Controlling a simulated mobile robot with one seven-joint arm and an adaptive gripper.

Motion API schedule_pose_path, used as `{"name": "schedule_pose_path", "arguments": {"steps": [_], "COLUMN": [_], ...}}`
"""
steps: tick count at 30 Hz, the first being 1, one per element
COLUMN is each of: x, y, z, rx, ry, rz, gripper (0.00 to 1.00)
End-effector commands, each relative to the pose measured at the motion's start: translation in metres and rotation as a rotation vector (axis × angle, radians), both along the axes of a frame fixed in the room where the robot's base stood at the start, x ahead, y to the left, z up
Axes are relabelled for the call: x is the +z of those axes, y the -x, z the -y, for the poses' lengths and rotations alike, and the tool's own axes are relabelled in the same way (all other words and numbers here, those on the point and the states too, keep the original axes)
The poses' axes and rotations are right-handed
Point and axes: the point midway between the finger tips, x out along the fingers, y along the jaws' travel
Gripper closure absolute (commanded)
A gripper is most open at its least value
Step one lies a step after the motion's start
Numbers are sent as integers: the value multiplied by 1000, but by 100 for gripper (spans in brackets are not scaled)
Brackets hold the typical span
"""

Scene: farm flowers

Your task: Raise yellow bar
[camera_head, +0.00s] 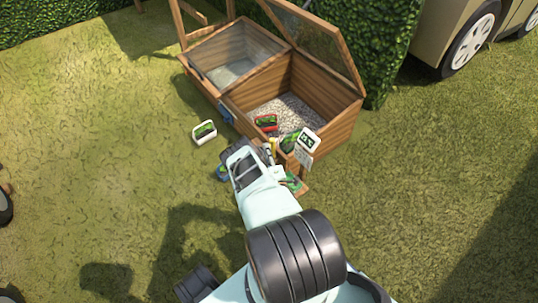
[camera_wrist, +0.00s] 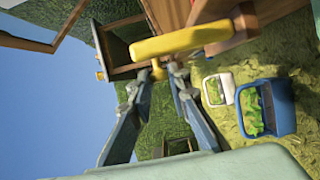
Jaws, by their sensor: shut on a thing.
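The yellow bar (camera_wrist: 187,40) lies across the top middle of the wrist view, at the fingertips of my gripper (camera_wrist: 163,72). My gripper is shut on it, though the exact contact is hard to make out. In the head view, a small bit of yellow (camera_head: 273,147) shows just past my gripper (camera_head: 264,153), at the front wall of the wooden planter box (camera_head: 329,131). My arm hides most of that spot.
A white basket (camera_head: 204,132) stands on the grass left of the box; it also shows in the wrist view (camera_wrist: 218,89), with a blue basket (camera_wrist: 284,108) beside it. Signs (camera_head: 308,139) stand at the box's near corner. Open grass lies left and right.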

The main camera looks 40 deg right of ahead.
Motion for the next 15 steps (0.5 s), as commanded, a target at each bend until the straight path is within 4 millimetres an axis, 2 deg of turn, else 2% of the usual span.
{"name": "schedule_pose_path", "arguments": {"steps": [15], "x": [-1], "y": [-5], "z": [1], "rx": [-5], "ry": [5], "rz": [66], "gripper": [100]}}
